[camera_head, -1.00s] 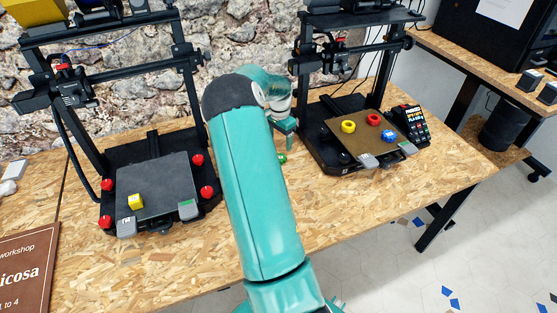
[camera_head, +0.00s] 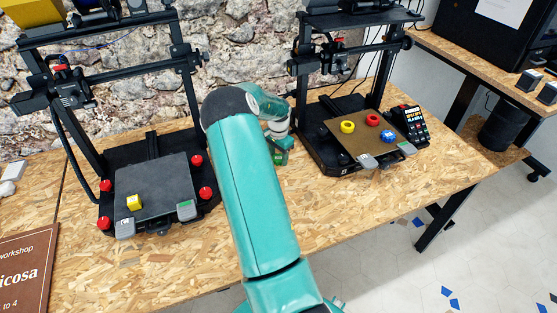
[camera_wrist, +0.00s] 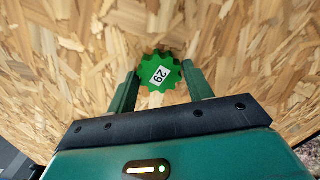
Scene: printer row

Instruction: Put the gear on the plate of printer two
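A green gear (camera_wrist: 160,72) with a white number label lies flat on the wooden bench. In the wrist view my gripper (camera_wrist: 160,80) is open, with one finger on each side of the gear; visible gaps suggest it is not clamped. In the head view my gripper (camera_head: 279,157) is low over the bench between two printers, and the gear is mostly hidden there. The right printer has a brown plate (camera_head: 352,146). I cannot read which is printer two.
The brown plate carries a yellow ring (camera_head: 348,127), a red ring (camera_head: 372,119) and a blue piece (camera_head: 390,136). Red knobs stand at the left plate's corners. A control panel (camera_head: 409,123) stands right of the right printer.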

